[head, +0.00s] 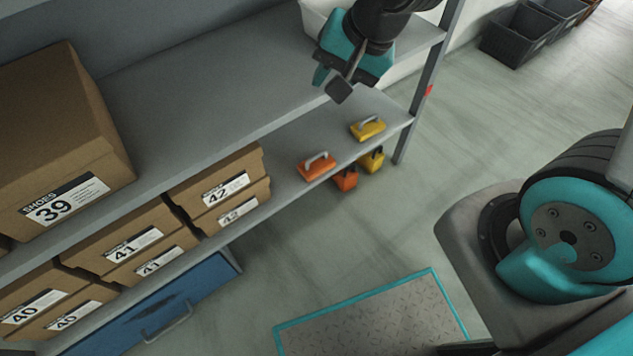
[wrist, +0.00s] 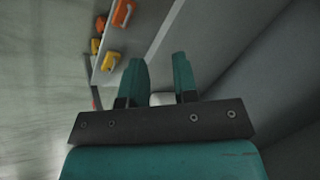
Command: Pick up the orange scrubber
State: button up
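The orange scrubber (head: 316,168), a block with a pale handle on top, sits near the front edge of the lower grey shelf, right of the shoe boxes. It also shows at the top of the wrist view (wrist: 123,11). A yellow scrubber (head: 368,130) of the same shape stands behind it to the right, and it shows in the wrist view too (wrist: 111,61). My gripper (head: 331,82) is above the upper shelf's right part, well apart from both. In the wrist view its two teal fingers (wrist: 160,78) are spread with nothing held between them.
An orange item (head: 346,180) and a yellow item (head: 373,161) show below the shelf edge. Shoe boxes (head: 232,188) stand to the left. The upper shelf (head: 200,85) partly overhangs the lower one. A shelf post (head: 424,95) stands right. A white bin (head: 316,18) is behind my gripper.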

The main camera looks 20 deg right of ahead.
jog(key=w+d+f+m+t+h+b, duration=0.1)
jog(key=w+d+f+m+b, duration=0.15)
jog(key=f+b, duration=0.45)
jog(key=w+d+f+m+t+b, duration=0.1)
jog(key=w+f+m+b, duration=0.2)
jog(key=f, duration=0.9)
jog(key=w+d+f+m+t+h+b, duration=0.15)
jog(key=f+m+b, duration=0.3)
jog(key=f, duration=0.45)
jog(key=n+b, duration=0.1)
jog(key=b, duration=0.4)
send_near(318, 156)
jog(key=shift+g+y, duration=0.25)
jog(key=x, duration=0.4)
jog(key=shift+w+f, duration=0.2)
jog(key=shift+w, duration=0.2)
jog(key=shift+w+a+f, duration=0.15)
jog(key=shift+w+f, duration=0.2)
jog(key=b+x, duration=0.2)
jog(key=x, duration=0.1)
jog(key=b+x, duration=0.1)
jog(key=shift+d+f, duration=0.3)
jog(key=shift+f, duration=0.05)
jog(key=shift+w+a+f+b, duration=0.1)
jog(key=shift+w+f+b, duration=0.2)
jog(key=shift+b, duration=0.1)
jog(key=shift+r, duration=0.1)
grip_shut()
